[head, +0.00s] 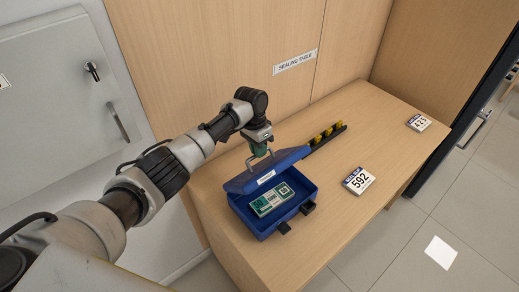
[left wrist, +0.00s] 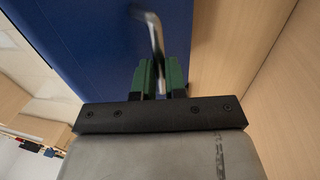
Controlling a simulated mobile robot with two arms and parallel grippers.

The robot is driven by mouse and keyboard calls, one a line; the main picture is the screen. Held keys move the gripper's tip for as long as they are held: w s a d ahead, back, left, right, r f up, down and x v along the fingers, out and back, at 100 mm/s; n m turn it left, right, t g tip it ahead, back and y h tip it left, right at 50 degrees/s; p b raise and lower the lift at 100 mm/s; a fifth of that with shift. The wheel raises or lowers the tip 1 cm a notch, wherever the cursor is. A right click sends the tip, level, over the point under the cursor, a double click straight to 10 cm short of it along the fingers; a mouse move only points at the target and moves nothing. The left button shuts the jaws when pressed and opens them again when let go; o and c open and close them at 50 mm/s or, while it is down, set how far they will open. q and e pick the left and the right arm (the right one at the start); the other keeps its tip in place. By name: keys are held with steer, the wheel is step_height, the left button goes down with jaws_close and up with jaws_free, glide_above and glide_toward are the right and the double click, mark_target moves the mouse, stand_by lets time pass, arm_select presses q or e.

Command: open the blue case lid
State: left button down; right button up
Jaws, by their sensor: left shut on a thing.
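The blue case (head: 264,229) stands on the wooden table, with a green-and-white banknote bundle (head: 270,199) inside. Its blue lid (head: 266,172) is raised part way and tilted over the back of the case. My left gripper (head: 260,151) is above the lid, shut on the lid's metal handle (head: 249,161). In the left wrist view, the green fingers (left wrist: 160,76) close around the handle (left wrist: 155,35), in front of the blue lid (left wrist: 80,50). My right gripper is not in view.
A black holder with yellow pieces (head: 327,136) lies behind the case. Number cards 592 (head: 358,180) and 423 (head: 418,122) lie to the right on the table (head: 385,150). A wooden wall with a "SEALING TABLE" sign (head: 295,62) rises behind. A grey cabinet (head: 62,100) stands left.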

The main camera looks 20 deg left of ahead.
arm_select(q)
steer(key=shift+s+a+f, duration=0.1)
steer(key=shift+a+f, duration=0.05)
steer(key=shift+f, duration=0.15)
steer(key=c, duration=1.4)
jaws_free()
steer(key=shift+c, duration=0.2)
steer(key=shift+o, duration=1.4)
steer(key=shift+w, duration=0.25)
steer(key=shift+r, duration=0.55)
step_height(320, 180, up, 10)
steer(key=w+a+b, duration=0.1)
steer(key=b, duration=0.1)
steer(key=shift+a+f, duration=0.25)
steer(key=shift+a, duration=0.15)
